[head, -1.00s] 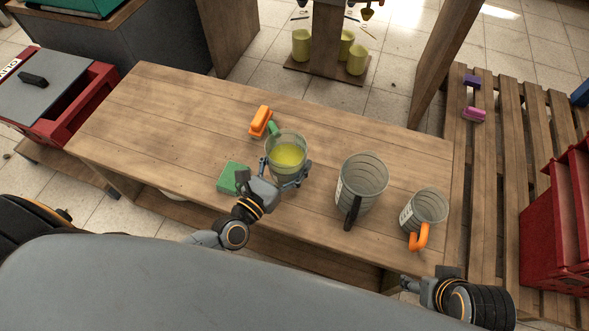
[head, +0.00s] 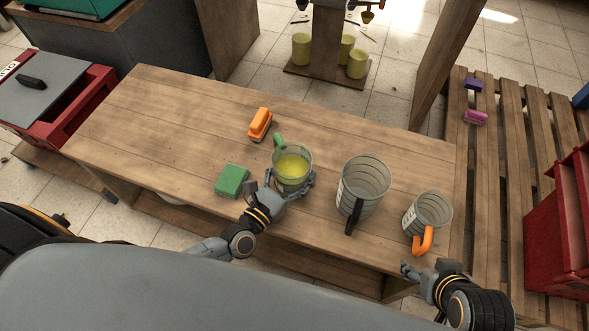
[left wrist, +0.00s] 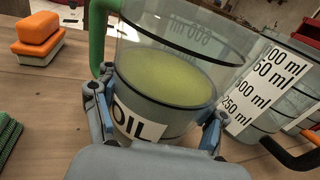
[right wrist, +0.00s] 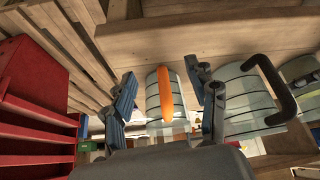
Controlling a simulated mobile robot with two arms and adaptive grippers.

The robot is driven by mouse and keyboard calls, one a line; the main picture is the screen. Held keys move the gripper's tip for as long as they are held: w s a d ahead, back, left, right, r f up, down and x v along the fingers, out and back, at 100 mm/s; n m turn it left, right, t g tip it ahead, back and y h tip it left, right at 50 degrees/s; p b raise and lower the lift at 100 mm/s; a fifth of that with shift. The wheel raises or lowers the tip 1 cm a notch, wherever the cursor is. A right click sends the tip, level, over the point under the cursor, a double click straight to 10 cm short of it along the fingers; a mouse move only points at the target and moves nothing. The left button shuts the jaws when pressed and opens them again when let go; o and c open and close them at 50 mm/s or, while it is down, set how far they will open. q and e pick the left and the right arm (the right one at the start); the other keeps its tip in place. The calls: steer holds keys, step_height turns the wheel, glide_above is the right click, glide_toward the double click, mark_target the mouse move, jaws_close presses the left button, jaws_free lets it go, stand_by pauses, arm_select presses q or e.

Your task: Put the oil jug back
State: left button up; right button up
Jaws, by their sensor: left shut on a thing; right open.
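The oil jug (head: 291,157) is a clear measuring jug with a green handle, a white OIL label and yellow liquid inside. It stands upright at the middle of the wooden table. My left gripper (head: 290,182) is shut around its lower body from the near side. The left wrist view shows the jug (left wrist: 165,85) between the fingers; I cannot tell whether its base touches the table. My right gripper (head: 408,275) is open and empty at the table's near right edge. In the right wrist view an orange-handled jug (right wrist: 165,100) appears beyond its fingers.
A large jug with a black handle (head: 363,183) and a smaller orange-handled jug stand to the right. The table's left half (head: 150,125) is clear.

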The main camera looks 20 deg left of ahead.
steer(key=shift+w+r, duration=0.1)
steer(key=shift+w, duration=0.25)
arm_select(q)
steer(key=o, duration=1.8)
steer(key=shift+c, duration=0.2)
arm_select(e)
steer(key=shift+a+r, duration=0.1)
